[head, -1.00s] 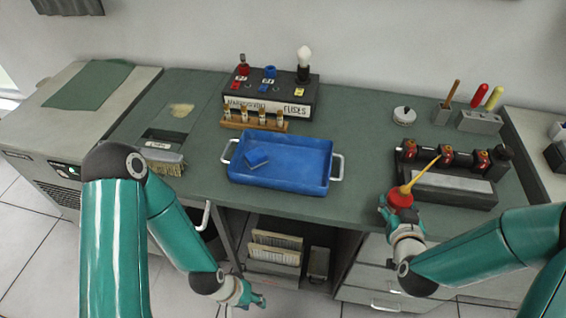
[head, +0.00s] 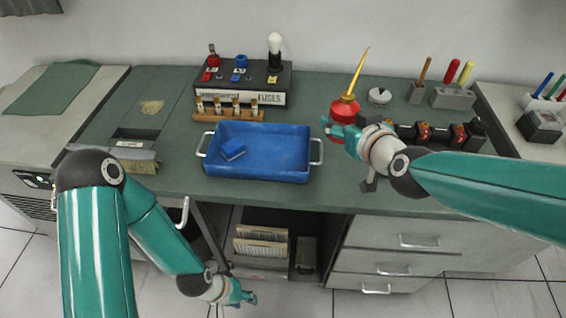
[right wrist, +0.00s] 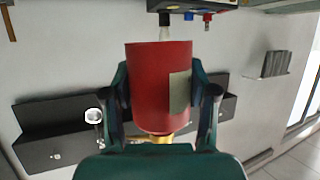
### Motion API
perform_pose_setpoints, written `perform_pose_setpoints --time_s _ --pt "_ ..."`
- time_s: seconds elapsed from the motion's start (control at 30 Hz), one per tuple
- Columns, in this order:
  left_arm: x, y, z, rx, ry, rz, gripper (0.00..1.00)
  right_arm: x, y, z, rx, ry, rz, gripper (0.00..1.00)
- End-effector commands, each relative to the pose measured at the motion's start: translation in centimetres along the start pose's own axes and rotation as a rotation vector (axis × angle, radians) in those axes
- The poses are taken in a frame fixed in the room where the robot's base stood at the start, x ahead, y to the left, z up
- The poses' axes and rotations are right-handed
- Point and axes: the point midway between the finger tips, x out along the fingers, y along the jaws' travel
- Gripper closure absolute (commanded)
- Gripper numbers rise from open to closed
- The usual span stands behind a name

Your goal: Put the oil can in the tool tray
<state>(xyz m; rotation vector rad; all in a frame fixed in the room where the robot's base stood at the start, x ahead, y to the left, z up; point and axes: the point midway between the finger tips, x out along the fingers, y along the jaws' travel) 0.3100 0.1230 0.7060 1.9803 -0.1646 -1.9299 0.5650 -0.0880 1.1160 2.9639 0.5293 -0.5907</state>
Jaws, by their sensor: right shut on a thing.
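The oil can (head: 345,106) is red with a long yellow spout pointing up. My right gripper (head: 343,130) is shut on it and holds it up, to the right of the tool tray. In the right wrist view the red can body (right wrist: 158,85) sits between both fingers, with a pale label on its side.
Behind the tray stand a wooden rack (head: 230,112) of small fuses and a dark fuse box (head: 243,85). A white round lid (head: 379,96) and a grey tool holder (head: 452,98) stand at the right.

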Motion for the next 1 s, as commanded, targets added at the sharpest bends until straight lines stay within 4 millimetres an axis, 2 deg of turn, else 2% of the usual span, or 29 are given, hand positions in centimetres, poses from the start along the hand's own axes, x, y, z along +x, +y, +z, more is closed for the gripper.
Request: perform_pose_setpoints --time_s 0.07,0.17,0.3,0.7,0.8,1.0 --pt "0.1 0.0 0.0 0.000 0.000 0.000 0.60 -0.1 -0.2 -0.2 -0.003 0.001 -0.008 0.87" --pt "0.3 -0.1 0.0 0.000 0.000 0.000 0.60 0.2 -0.2 0.6 -0.005 -0.002 -0.006 0.87" --pt "1.0 -0.4 0.0 0.000 0.000 0.000 0.60 1.3 -0.2 3.2 -0.003 -0.007 -0.008 0.87" --pt "0.7 -0.2 0.0 0.000 0.000 0.000 0.60 5.1 -0.3 12.6 -0.001 -0.009 -0.008 0.87" --pt "0.6 -0.2 0.0 0.000 0.000 0.000 0.60 5.7 -0.3 13.9 -0.001 -0.005 -0.008 0.87" --pt "0.5 -0.2 0.0 0.000 0.000 0.000 0.60 6.3 -0.3 15.2 -0.002 -0.002 -0.008 0.87"
